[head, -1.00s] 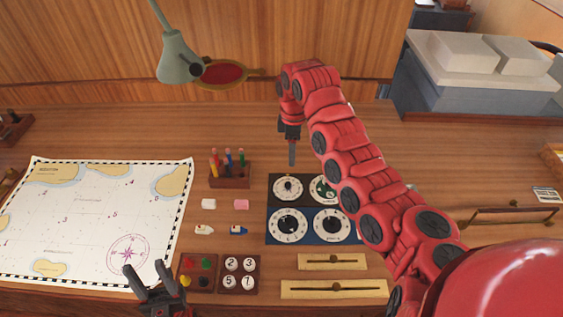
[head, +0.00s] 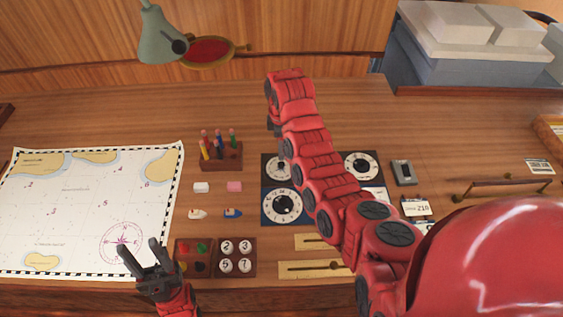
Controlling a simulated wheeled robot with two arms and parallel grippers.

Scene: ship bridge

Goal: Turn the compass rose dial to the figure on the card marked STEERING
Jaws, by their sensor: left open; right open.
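A dark panel (head: 266,205) of round dials lies on the desk. The upper left dial (head: 283,166), lower left dial (head: 281,205) and upper right dial (head: 361,166) show; my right arm hides the lower right part. I cannot tell which is the compass rose dial. A white card (head: 415,208) at right reads 210; its word is too small to read for certain. A second card (head: 421,228) is partly hidden. My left gripper (head: 140,244) is open and empty over the chart's lower right corner.
A chart (head: 70,215) lies at left. Pens in a block (head: 221,157), small erasers (head: 234,186), boat pieces (head: 233,213) and trays of pegs and numbers (head: 236,257) stand between. A lamp (head: 162,38) hangs above. Brass sliders (head: 305,269) lie in front.

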